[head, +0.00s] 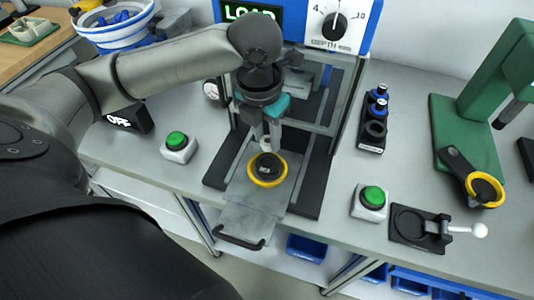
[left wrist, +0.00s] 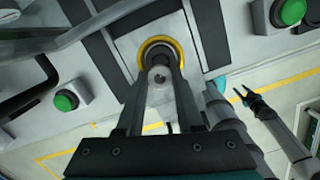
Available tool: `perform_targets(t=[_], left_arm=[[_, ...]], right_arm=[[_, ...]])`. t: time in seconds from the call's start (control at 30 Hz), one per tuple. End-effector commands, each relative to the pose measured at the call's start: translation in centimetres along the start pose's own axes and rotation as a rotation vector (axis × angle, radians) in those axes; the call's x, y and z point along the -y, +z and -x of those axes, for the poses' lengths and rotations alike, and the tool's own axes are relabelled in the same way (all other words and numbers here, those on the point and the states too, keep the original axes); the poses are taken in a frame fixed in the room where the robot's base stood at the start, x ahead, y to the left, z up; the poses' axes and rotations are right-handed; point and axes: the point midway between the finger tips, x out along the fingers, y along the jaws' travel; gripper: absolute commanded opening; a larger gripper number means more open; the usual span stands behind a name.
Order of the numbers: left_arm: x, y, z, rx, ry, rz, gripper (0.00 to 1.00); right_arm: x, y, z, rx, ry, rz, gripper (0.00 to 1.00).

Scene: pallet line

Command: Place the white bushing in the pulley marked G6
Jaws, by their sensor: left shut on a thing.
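My left gripper (head: 266,146) points down over the sliding plate of the press and is shut on a small pale piece, seemingly the white bushing (left wrist: 158,76), mostly hidden by the fingers. Just below is a pulley with a yellow rim and dark hub (head: 268,181), lying on the plate; it also shows in the left wrist view (left wrist: 179,50). I cannot tell whether the bushing touches the hub. A second yellow-rimmed pulley (head: 497,190) sits by the green press. No G6 mark is legible. My right gripper (left wrist: 243,96) shows open and empty in the left wrist view.
The press (head: 365,25) frames the plate, with dark rails on both sides. Green buttons (head: 176,141) and (head: 373,196) flank it. A black holder with blue-topped parts (head: 373,125) and a black lever fixture (head: 410,228) stand to the right. A bucket (head: 115,25) stands at the back left.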

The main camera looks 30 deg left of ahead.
Motion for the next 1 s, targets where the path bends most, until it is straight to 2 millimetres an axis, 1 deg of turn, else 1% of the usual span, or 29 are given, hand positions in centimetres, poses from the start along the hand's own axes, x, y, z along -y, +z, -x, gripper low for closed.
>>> perform_targets(t=[0.03, 0.27, 0.4, 0.5, 0.73, 0.87, 0.9, 1.0], left_arm=[[0.0, -0.1, -0.8, -0.001, 0.0, 0.0, 0.0], [0.0, -0.3, -2.3, 0.0, -0.001, 0.0, 0.0], [0.0, -0.6, -4.6, -0.002, -0.001, 0.001, 0.0], [0.0, -0.7, -5.6, -0.001, 0.0, 0.0, 0.0], [0.0, -0.6, -5.5, 0.002, 0.0, 0.0, 0.0], [0.0, -0.7, -5.8, 0.001, 0.0, 0.0, 0.0], [0.0, -0.7, -5.8, 0.001, 0.0, 0.0, 0.38], [0.0, -0.7, -5.8, 0.001, 0.0, 0.0, 0.49]], right_arm=[[0.0, 0.1, -0.3, 0.0, 0.0, 0.0, 0.5], [-0.1, 0.1, -0.7, 0.001, 0.001, 0.001, 0.5], [-0.2, 0.2, -1.5, 0.002, 0.003, 0.001, 0.5], [-0.2, 0.3, -1.8, 0.002, 0.003, 0.001, 0.5], [-0.2, 0.3, -1.6, 0.002, 0.003, 0.001, 0.5], [-0.2, 0.3, -1.6, 0.002, 0.003, 0.0, 0.5], [-0.2, 0.3, -1.6, 0.002, 0.003, 0.0, 0.5], [-0.2, 0.3, -1.6, 0.002, 0.004, 0.0, 0.5]])
